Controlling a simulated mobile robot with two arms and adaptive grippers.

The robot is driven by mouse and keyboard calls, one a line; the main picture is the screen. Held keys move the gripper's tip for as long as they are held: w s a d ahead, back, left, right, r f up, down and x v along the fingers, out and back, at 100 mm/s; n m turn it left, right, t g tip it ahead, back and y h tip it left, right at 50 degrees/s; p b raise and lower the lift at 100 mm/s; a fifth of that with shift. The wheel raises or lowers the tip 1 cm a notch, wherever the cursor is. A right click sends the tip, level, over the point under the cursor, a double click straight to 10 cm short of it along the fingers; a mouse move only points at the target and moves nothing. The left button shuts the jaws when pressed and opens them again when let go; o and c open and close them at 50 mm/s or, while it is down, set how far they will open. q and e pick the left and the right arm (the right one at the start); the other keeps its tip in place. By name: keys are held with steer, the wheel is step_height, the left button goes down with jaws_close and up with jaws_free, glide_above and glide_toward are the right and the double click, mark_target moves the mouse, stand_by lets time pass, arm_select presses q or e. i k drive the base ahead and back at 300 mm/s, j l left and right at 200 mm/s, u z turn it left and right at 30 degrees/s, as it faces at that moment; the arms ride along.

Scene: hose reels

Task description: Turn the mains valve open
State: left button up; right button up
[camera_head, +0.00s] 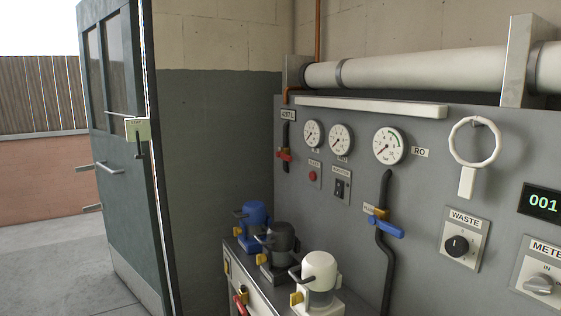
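Two lever valves show on the grey panel (409,240). One has a red handle (284,155) on a dark hose at the panel's left end, below a small label too blurred to read for sure. The other has a blue handle (386,228) on a black hose, lower and nearer the middle. Another red handle (241,300) shows low on the front of the cabinet. No legible label marks any of them as the mains valve. Neither of my grippers is in view.
Several pressure gauges (388,146), a white ring on a hook (475,143), a WASTE knob (457,245) and a METER knob (538,285) are on the panel. Blue, black and white canisters (319,272) stand before it. An open door (125,150) stands left; floor beyond is clear.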

mark_target(286, 157)
steer(key=i+j, duration=0.35)
steer(key=i+j+z, duration=0.1)
steer(key=i+j, duration=0.25)
steer(key=j, duration=0.2)
